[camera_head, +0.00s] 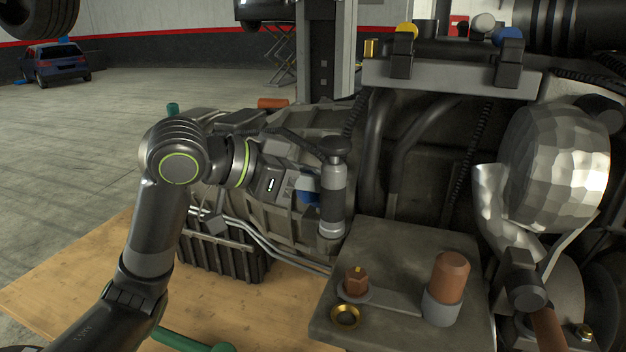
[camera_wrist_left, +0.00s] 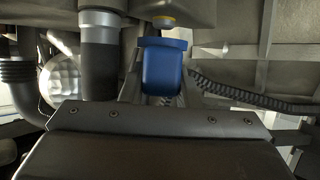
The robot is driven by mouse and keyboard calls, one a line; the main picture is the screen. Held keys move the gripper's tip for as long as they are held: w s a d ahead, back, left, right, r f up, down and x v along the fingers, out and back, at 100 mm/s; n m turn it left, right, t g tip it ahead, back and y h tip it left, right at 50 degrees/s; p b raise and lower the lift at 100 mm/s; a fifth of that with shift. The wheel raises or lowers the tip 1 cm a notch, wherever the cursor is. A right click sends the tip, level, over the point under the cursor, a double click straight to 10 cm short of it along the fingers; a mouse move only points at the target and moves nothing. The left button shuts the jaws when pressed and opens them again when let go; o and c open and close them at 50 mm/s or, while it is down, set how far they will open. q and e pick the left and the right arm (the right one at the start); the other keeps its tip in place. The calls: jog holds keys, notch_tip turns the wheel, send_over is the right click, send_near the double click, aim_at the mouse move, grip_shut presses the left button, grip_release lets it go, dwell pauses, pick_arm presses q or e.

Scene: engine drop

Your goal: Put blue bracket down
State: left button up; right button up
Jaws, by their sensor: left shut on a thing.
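The blue bracket (camera_head: 308,198) shows only in part in the head view, beside a dark grey cylinder that hides some of it. In the left wrist view the blue bracket (camera_wrist_left: 164,68) stands straight ahead of the gripper body, just below a yellow-topped bolt. My left gripper (camera_head: 302,188) reaches in from the left and is shut on the bracket, close against the engine. Its fingertips are mostly hidden, and I cannot tell whether the bracket touches the engine. My right gripper is not in view.
The upright grey cylinder (camera_head: 333,195) stands right by the gripper. The wooden tabletop (camera_head: 70,285) has clear room at left. A green-handled tool (camera_head: 190,340) lies at the front.

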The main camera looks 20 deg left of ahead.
pick_arm(q)
jog(key=shift+f, duration=0.45)
jog(key=shift+f, duration=0.6)
jog(key=o, duration=0.8)
jog(key=shift+r, duration=0.15)
